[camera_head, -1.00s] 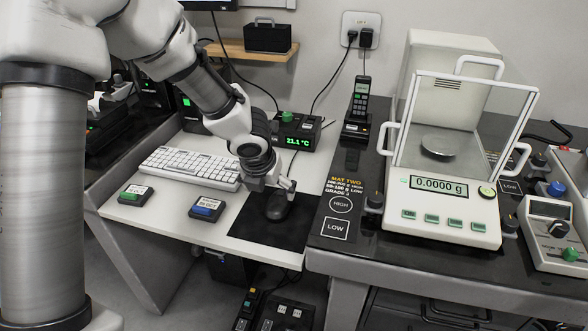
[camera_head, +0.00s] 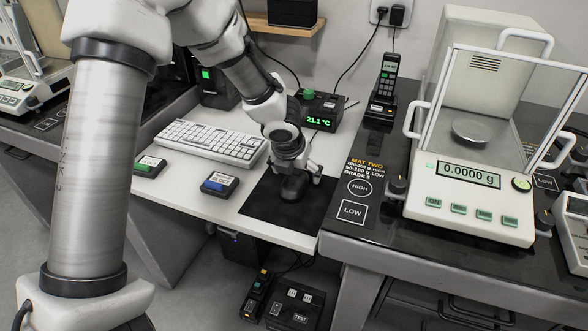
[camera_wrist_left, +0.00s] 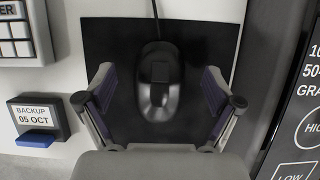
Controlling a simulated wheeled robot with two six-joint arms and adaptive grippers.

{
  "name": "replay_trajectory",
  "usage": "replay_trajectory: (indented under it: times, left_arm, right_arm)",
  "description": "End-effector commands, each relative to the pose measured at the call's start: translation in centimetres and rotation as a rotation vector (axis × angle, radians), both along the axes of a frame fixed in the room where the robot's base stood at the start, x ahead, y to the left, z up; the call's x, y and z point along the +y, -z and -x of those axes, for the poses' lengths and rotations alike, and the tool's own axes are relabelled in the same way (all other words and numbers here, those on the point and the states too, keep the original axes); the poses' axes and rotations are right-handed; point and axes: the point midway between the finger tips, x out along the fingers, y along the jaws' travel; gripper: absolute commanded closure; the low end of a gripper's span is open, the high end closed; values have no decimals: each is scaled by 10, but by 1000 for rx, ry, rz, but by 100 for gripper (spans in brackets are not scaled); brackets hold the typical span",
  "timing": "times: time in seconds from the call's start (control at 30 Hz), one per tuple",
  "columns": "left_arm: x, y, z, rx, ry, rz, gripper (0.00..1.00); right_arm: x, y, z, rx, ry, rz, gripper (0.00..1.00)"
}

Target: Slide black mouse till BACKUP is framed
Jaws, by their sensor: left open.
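The black mouse (camera_head: 291,190) lies on a dark mat (camera_head: 262,208) at the right end of the white desk. In the left wrist view the mouse (camera_wrist_left: 159,85) sits upright in the frame, its cable running up. My left gripper (camera_head: 300,176) is at the mouse. Its two fingers (camera_wrist_left: 158,100) are spread wide, one on each side of the mouse with gaps between. A cartridge labelled BACKUP 05 OCT (camera_wrist_left: 38,116), with a blue front, stands left of the mat; in the head view the blue-fronted cartridge (camera_head: 220,185) is there. My right gripper is out of view.
A white keyboard (camera_head: 210,142) lies behind the cartridges. A green-fronted cartridge (camera_head: 150,167) is further left. A thermometer box (camera_head: 320,114) stands at the desk's back. A phone (camera_head: 385,88) and a balance (camera_head: 470,190) stand on the dark table at right.

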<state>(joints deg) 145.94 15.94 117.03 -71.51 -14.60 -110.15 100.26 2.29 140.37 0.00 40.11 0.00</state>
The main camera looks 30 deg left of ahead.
Motion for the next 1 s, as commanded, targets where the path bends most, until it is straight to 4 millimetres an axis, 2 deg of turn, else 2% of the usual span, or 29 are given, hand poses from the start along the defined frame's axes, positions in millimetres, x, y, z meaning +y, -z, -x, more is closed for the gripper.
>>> replay_trajectory:
  times: [0.1, 0.37, 0.4, 0.57, 0.6, 1.0]
  left_arm:
    - [1, 9, -3, 1, 0, 0, 9]
    - [1, 9, -4, 0, 0, 0, 9]
    - [1, 9, -4, 0, 0, 0, 16]
    - [1, 9, -4, 0, 0, 0, 72]
    - [1, 9, -4, 0, 0, 0, 76]
    - [-1, 8, -5, 0, 0, 0, 77]
  right_arm:
    - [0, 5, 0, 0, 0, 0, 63]
    - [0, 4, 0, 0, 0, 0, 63]
    - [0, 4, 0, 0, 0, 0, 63]
    - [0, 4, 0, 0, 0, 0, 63]
    - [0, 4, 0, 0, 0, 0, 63]
    - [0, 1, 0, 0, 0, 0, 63]
